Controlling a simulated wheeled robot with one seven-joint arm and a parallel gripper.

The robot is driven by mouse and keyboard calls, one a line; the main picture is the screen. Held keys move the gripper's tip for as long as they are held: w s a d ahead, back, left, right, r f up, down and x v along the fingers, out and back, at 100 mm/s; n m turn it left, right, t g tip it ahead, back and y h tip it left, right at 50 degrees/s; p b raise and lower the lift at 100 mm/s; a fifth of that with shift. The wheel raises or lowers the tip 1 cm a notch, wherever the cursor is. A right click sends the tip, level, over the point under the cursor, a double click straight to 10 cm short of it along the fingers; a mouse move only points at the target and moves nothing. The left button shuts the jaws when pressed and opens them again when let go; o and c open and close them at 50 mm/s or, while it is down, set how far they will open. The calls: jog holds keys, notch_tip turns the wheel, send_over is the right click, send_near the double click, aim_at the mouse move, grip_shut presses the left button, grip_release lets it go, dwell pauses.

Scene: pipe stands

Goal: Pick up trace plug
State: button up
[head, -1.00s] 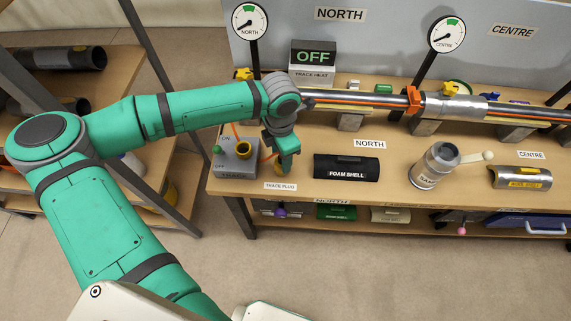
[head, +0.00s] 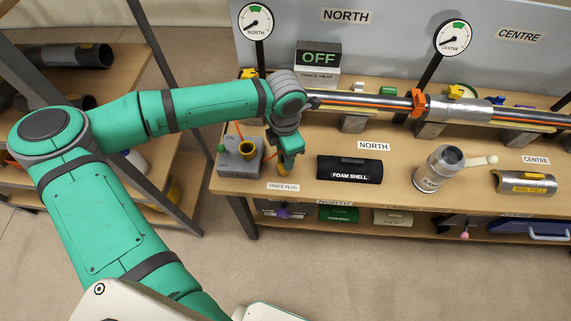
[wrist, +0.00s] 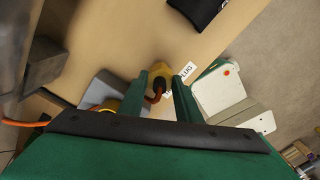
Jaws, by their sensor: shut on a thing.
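The trace plug is a yellow plug (wrist: 158,72) with an orange cable, seen between my gripper's fingers in the wrist view. In the head view its yellow end (head: 284,176) shows just below the fingertips, above the "TRACE PLUG" label (head: 283,187) on the bench. My gripper (head: 287,166) points down there and is shut on the plug. The fingers hide most of the plug in the head view. I cannot tell whether the plug still touches the bench top.
A grey trace box (head: 240,160) with a yellow socket stands just left of my gripper. The pipe (head: 370,102) runs behind on supports.

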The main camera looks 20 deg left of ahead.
jog(key=shift+s+r, duration=0.1)
jog(key=shift+r, duration=3.55)
jog(key=shift+r, duration=0.1)
